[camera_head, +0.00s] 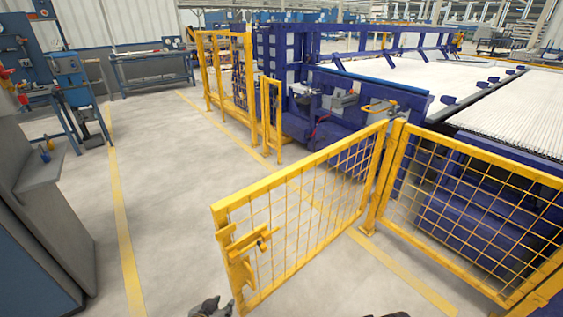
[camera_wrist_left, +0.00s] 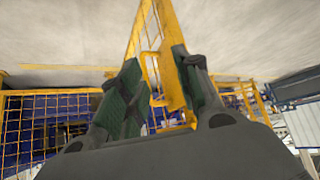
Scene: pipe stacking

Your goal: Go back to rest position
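My left gripper (camera_head: 211,308) shows at the bottom edge of the head view, just left of the free end of the yellow mesh gate (camera_head: 300,205). In the left wrist view its two green-padded fingers (camera_wrist_left: 156,62) stand apart. The yellow gate frame shows in the gap between and beyond them. I see no finger closed on it, and the gripper looks empty. Only a thin dark sliver shows at the bottom edge of the head view, right of centre. It may be my right gripper, but its fingers are hidden.
The gate stands swung out over the floor, with a latch handle (camera_head: 250,243) near its free end. Yellow mesh fencing (camera_head: 470,190) and a blue machine (camera_head: 350,112) are on the right. A grey cabinet (camera_head: 45,190) stands left. The floor (camera_head: 165,190) between is clear.

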